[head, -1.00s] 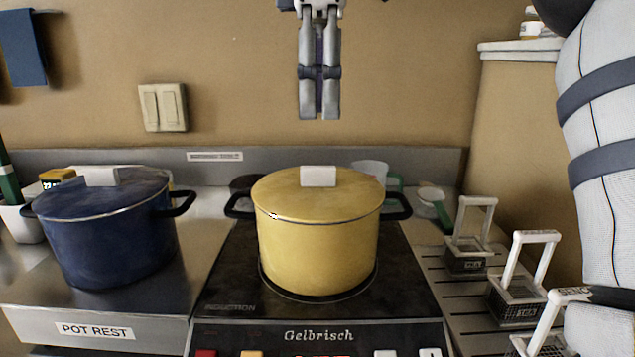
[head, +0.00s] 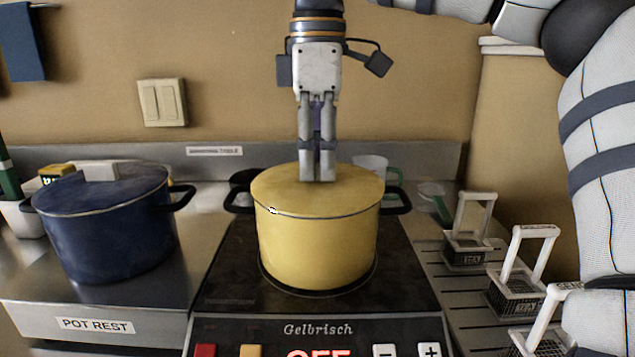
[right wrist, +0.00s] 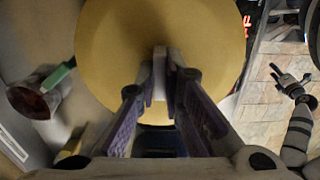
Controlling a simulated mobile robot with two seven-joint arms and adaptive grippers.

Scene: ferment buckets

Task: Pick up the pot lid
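The yellow lid (head: 275,185) sits level on the yellow pot (head: 318,250) on the hob; it also fills the top of the right wrist view (right wrist: 110,45). My right gripper (head: 318,178) points straight down at the lid's centre and hides its white handle in the head view. In the right wrist view the right gripper's fingertips (right wrist: 163,75) are close together at the handle; whether they press on it is unclear. My left gripper (right wrist: 290,83), low at the right of the right wrist view, has its fingers spread and looks empty.
A lidded blue pot (head: 110,235) stands on the pot rest (head: 35,305) at left. White-handled baskets (head: 470,235) line the right side. Cups (head: 370,168) stand behind the yellow pot. The wall is close behind.

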